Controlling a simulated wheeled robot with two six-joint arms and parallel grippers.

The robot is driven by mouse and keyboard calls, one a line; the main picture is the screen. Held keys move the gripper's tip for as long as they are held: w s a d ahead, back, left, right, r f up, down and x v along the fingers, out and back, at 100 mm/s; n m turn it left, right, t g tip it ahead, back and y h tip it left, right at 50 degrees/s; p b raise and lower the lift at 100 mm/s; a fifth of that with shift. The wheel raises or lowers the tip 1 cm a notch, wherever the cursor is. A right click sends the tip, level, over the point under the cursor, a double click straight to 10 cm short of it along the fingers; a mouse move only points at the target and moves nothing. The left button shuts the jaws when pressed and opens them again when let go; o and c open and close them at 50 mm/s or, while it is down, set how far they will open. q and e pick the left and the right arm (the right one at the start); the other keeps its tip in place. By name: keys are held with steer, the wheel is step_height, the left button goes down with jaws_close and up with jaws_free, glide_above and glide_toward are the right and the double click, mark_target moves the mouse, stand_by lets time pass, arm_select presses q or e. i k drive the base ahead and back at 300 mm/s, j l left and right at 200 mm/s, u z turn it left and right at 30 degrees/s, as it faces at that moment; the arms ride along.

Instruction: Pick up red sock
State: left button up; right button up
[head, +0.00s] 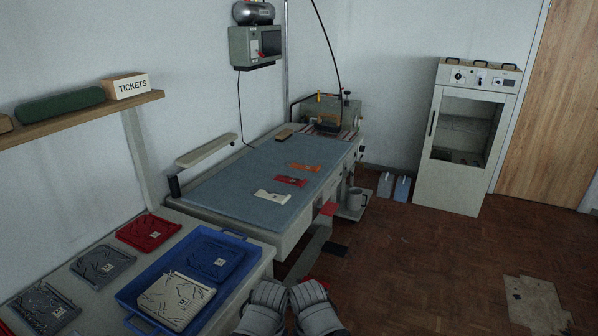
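No red thing is clearly a sock at this size. A small flat red piece (291,181) with a pale mark lies on the blue-grey worktable (240,190), between an orange piece (304,167) and a cream piece (272,197). My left gripper (268,291) and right gripper (308,291) are side by side at the bottom centre, in front of the worktable and well short of the red piece. Their fingertips are not clear, so I cannot tell whether they are open or shut. I see nothing held in them.
A blue tray (131,296) holds a blue and a cream flat item. A red flat item (148,232) and grey ones lie beside it. A machine (328,113) stands at the table's far end, a cabinet (463,140) at the right. The right floor is mostly clear.

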mark_target(287, 179)
steer(key=i+l, duration=0.25)
steer(key=l, duration=0.15)
steer(key=i+l+u, duration=0.1)
steer(key=i+l, duration=0.15)
steer(key=l, duration=0.2)
steer(key=i+l, duration=0.25)
steer(key=l, duration=0.2)
steer(key=i+l+u, duration=0.1)
steer(key=i+l, duration=0.15)
steer(key=l, duration=0.15)
steer(key=i+l, duration=0.25)
steer(key=l, duration=0.2)
steer(key=i+l+u, duration=0.1)
steer(key=l, duration=0.4)
steer(key=i+l, duration=0.35)
steer(key=i+l+u, duration=0.1)
steer(key=l, duration=0.5)
steer(key=i+j, duration=0.05)
steer(key=i, duration=0.05)
